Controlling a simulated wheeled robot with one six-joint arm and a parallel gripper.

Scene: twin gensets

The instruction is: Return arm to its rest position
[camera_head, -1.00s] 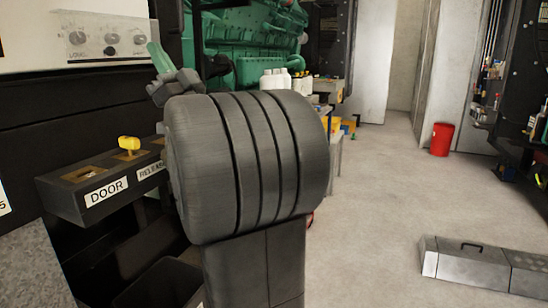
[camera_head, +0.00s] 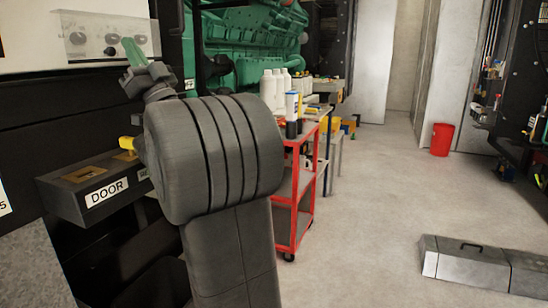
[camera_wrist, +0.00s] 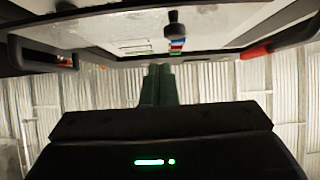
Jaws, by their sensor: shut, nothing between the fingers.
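My gripper (camera_head: 133,52) shows in the head view at the upper left, its green fingers pointing up in front of the panel with the dials. The large grey joint of my arm fills the middle of that view and hides part of what lies behind. In the wrist view the green fingers (camera_wrist: 158,85) lie side by side, shut, with nothing held. Beyond them is a clear-windowed panel with dark handles and a striped knob-like part (camera_wrist: 176,38).
A black box labelled DOOR (camera_head: 95,188) with a yellow part (camera_head: 127,143) sits left of my arm. A red cart (camera_head: 300,185) with white bottles (camera_head: 270,88) stands behind it. A metal case (camera_head: 465,262) lies at right. A red bin (camera_head: 441,139) stands on open floor.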

